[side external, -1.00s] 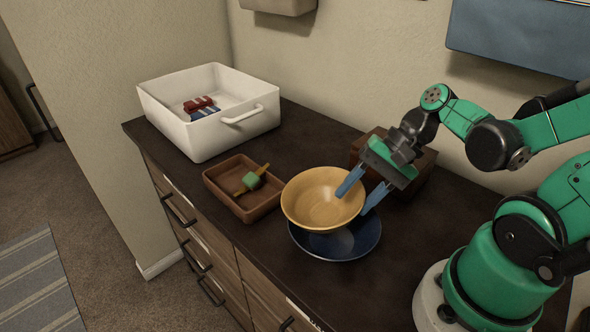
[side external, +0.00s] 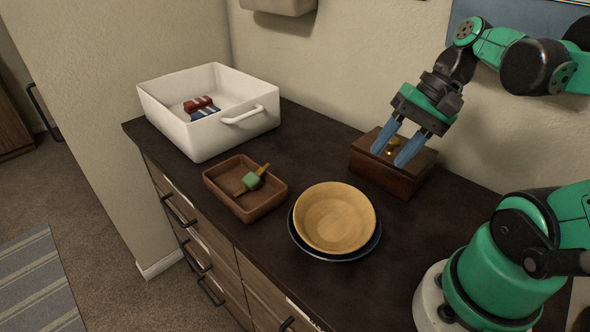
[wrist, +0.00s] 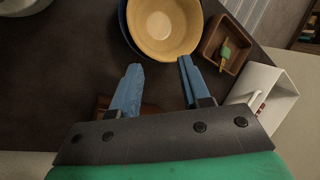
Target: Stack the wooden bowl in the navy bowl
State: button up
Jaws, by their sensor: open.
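The wooden bowl (side external: 334,218) sits upright inside the navy bowl (side external: 374,244), whose dark blue rim shows around its lower edge in the side view. In the wrist view the wooden bowl (wrist: 165,25) is at the top, with a sliver of the navy bowl (wrist: 124,24) at its left. My gripper (side external: 390,158) is open and empty, its blue fingers apart. It is up and to the right of the bowls in the side view, in front of and above a dark wooden box, and touches neither bowl. It also shows in the wrist view (wrist: 158,75).
A dark wooden box (side external: 396,180) stands near the wall. A brown tray (side external: 262,206) holds a green and yellow item (side external: 252,179). A white bin (side external: 196,145) with red and blue items stands at the back left. The dark counter is clear between them.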

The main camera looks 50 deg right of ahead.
jog(key=w+n+h, duration=0.1)
jog(key=w+a+f+n+h, duration=0.1)
jog(key=n, duration=0.1)
jog(key=w+a+f+n+h, duration=0.1)
jog(key=shift+w+n+t, duration=0.15)
jog(key=shift+n+t, duration=0.15)
jog(key=shift+t, duration=0.1)
jog(key=w+a+n+t, duration=0.1)
jog(key=w+a+n+t+h, duration=0.1)
jog(key=n, duration=0.1)
jog(key=w+a+n+t, duration=0.1)
jog(key=n, duration=0.1)
jog(key=shift+w+a+r+h, duration=0.2)
jog(key=shift+w+r+h, duration=0.1)
jog(key=shift+w, duration=0.1)
jog(key=shift+c, duration=0.2)
